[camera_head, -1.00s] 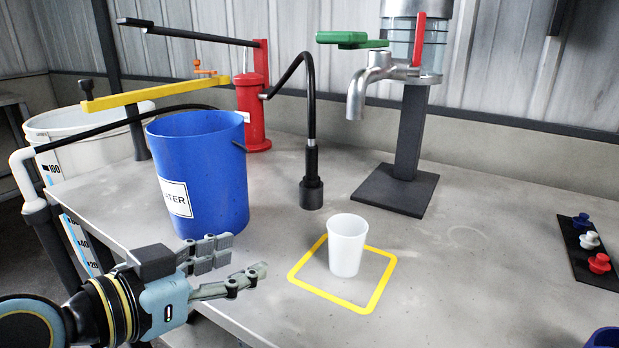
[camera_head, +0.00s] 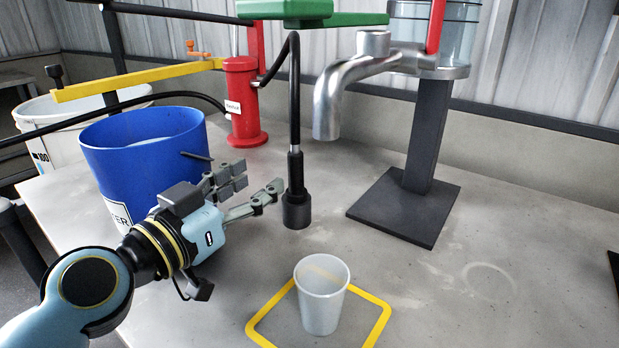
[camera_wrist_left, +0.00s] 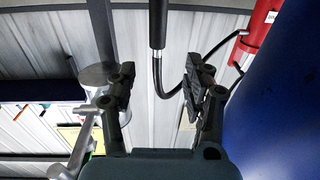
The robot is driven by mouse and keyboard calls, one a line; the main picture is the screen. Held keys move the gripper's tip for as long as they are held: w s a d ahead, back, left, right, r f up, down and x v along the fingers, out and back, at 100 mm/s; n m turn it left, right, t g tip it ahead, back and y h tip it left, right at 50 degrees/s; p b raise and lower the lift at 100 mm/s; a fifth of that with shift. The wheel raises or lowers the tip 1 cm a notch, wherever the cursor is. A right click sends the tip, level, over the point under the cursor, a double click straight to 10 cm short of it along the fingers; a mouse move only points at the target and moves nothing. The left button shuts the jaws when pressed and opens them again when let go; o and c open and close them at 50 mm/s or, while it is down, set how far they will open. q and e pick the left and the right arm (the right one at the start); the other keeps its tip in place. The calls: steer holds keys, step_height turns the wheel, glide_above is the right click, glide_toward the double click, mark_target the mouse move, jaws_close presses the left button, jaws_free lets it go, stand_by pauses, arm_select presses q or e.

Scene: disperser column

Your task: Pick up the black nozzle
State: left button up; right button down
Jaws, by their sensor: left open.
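The black nozzle (camera_head: 296,208) hangs upright at the end of a thin black hose from the red pump, above the table. It also shows in the left wrist view as a dark upright cylinder (camera_wrist_left: 158,24) at the top middle, with the hose curving below it; its wide end is not visible there. My left gripper (camera_head: 258,185) is open and empty just left of the nozzle, its fingers pointing toward it. In the left wrist view the fingers (camera_wrist_left: 157,82) are spread, with the hose showing between them. My right gripper is not in view.
A blue bucket (camera_head: 115,165) stands behind my left gripper. A translucent cup (camera_head: 321,300) stands inside a yellow square (camera_head: 258,318) below the nozzle. The red pump (camera_head: 243,110) is behind. A metal tap (camera_head: 328,105) and dark stand (camera_head: 425,135) are to the right. Table space at right is clear.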

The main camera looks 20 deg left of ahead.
mark_target(291, 162)
arm_select(q)
steer(key=x, duration=0.4)
steer(key=shift+w+r+p, duration=0.1)
steer(key=shift+r+p, duration=0.05)
steer(key=shift+p, duration=0.2)
steer(key=shift+w+d, duration=0.15)
steer(key=shift+w, duration=0.2)
steer(key=shift+w+d, duration=0.1)
steer(key=shift+w, duration=0.2)
steer(key=x, duration=0.4)
steer(key=shift+w+d+f+p, duration=0.2)
steer(key=shift+w+f+p, duration=0.15)
steer(key=shift+p, duration=0.05)
steer(key=shift+c, duration=0.8)
jaws_close()
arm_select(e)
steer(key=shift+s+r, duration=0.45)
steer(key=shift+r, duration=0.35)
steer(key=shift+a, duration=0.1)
arm_select(q)
steer(key=shift+s, duration=0.1)
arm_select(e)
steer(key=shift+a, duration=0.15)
